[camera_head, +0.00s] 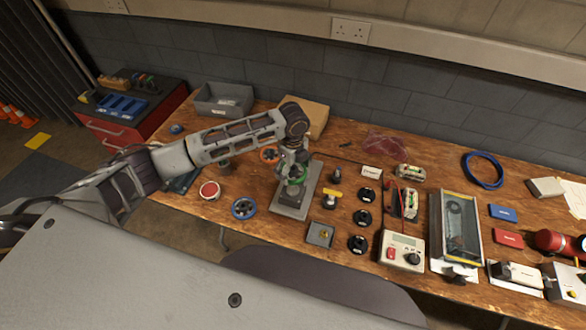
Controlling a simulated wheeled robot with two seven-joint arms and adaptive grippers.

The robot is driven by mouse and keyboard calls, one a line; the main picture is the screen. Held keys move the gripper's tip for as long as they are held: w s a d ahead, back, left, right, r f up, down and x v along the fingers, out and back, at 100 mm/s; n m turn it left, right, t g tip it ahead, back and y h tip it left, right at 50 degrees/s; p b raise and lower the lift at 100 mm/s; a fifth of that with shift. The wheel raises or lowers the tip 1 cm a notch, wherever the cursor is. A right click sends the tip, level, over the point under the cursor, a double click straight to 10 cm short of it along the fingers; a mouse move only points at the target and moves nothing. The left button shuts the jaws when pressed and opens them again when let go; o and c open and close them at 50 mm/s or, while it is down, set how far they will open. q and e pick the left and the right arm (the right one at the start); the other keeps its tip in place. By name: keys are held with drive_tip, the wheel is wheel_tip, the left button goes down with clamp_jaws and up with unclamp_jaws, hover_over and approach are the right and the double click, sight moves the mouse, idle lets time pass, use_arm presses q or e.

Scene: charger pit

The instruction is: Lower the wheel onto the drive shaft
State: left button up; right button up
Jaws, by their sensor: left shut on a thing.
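The drive shaft is not clearly visible; the wheel and gripper cover the top of the stand. I cannot tell whether the wheel touches the shaft. A blue wheel (243,208) lies on the table to the left of the plate. My right gripper is out of view.
Several black round parts (363,217) and a yellow-topped knob (332,195) stand right of the plate. A small grey block (320,234) sits near the front edge. A grey bin (223,99) stands behind.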

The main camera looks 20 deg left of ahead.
sight(293, 176)
use_arm(q)
drive_tip(key=shift+f, duration=0.15)
drive_tip(key=shift+f+b, duration=1)
drive_tip(key=shift+f, duration=0.1)
drive_tip(key=shift+f+b, duration=1.05)
drive_tip(key=shift+b, duration=0.15)
drive_tip(key=shift+f+b, duration=0.4)
drive_tip(key=shift+f, duration=1)
idle(0.4)
drive_tip(key=shift+p, duration=0.5)
idle(0.8)
drive_tip(key=shift+f+b, duration=0.5)
drive_tip(key=shift+f, duration=0.9)
idle(1.0)
